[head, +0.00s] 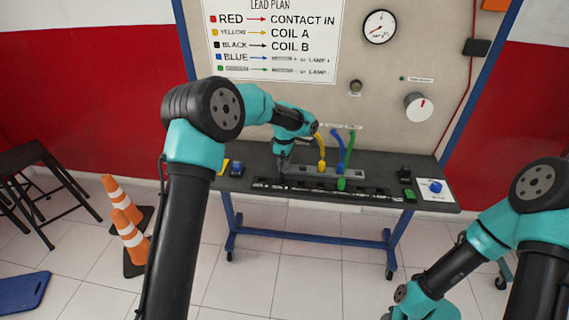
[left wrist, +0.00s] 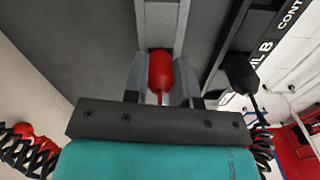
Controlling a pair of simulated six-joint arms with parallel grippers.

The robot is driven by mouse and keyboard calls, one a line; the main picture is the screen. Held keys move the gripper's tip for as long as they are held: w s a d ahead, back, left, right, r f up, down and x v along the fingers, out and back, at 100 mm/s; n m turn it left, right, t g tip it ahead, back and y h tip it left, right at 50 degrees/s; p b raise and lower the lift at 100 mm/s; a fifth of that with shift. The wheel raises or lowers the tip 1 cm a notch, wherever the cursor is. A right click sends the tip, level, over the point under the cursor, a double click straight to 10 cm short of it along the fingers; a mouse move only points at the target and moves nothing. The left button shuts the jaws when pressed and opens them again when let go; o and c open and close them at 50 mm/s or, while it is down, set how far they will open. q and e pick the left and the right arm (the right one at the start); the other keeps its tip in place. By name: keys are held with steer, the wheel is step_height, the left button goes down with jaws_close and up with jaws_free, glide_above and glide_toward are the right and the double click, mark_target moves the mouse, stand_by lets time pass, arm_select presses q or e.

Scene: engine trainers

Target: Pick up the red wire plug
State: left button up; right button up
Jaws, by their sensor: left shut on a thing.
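The red wire plug (left wrist: 160,74) sits between the two grey fingers of my left gripper (left wrist: 161,80) in the left wrist view. The fingers are shut on it, with the grey strip of the bench directly beyond. In the head view my left gripper (head: 282,166) reaches down to the left part of the bench's plug strip, and the arm hides the red plug there. I cannot tell whether the plug still touches the strip. My right arm shows at the lower right of the head view, with its gripper out of the frame.
The dark bench (head: 400,182) carries yellow (head: 321,166), blue (head: 340,167) and green (head: 342,184) plugs right of my left gripper. A black plug (left wrist: 240,72) is close beside it. The lead plan (head: 270,40) hangs behind. Orange cones (head: 128,228) stand on the floor left.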

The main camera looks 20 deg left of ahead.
arm_select(q)
step_height(320, 180, up, 10)
stand_by(0.6)
stand_by(0.4)
